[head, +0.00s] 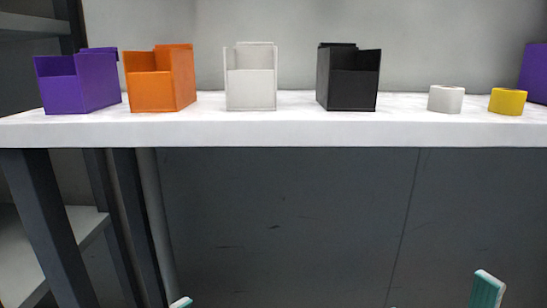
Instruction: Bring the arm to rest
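Only the teal and white tip of my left gripper (181,302) shows at the bottom edge of the head view, left of centre. A larger teal and white fingertip of my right gripper (487,289) shows at the bottom right. Both are low in the picture, below the white table's front edge and apart from everything on it. The rest of both grippers and the arms is out of frame, so their opening and anything between the fingers is hidden.
The white table (290,133) bears a purple bin (75,90), an orange bin (163,88), a white bin (250,88) and a black bin (349,88). A small white item (445,100) and a yellow item (507,102) stand at right. A dark shelf frame (45,225) stands at left.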

